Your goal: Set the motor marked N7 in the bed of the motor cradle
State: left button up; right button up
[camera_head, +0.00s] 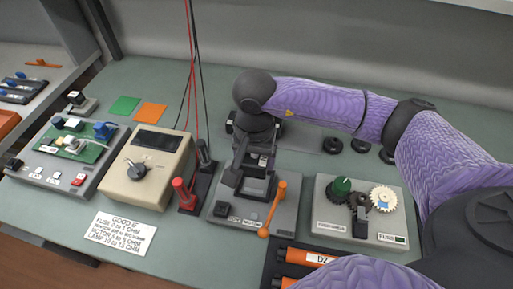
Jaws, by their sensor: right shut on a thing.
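The motor cradle (230,224) is a grey block with an orange lever (273,212) at its right and a small black switch at its front left. My right gripper (252,168) is over its bed, pointing down, and is shut on a small dark and pale thing (259,160), probably the motor. My dark fingers hide most of it, and no N7 mark can be read. I cannot tell whether it touches the bed. My left gripper is not in view.
A beige meter (147,168) with red and black probes (184,192) stands left of the cradle. A grey gear stand (341,229) is to the right. Orange cells (306,257) lie in front. Black rings (360,146) lie behind. A printed card (119,233) is front left.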

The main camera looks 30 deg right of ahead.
aim_at(255, 184)
notch_tip(255, 184, down, 4)
jog(key=shift+r+b, duration=0.25)
jog(key=shift+b, duration=0.65)
jog(key=shift+f, duration=0.4)
jog(key=shift+b, duration=0.3)
jog(key=shift+f+b, duration=0.75)
jog(key=shift+b, duration=0.05)
jog(key=shift+f+b, duration=0.7)
jog(key=shift+b, duration=0.1)
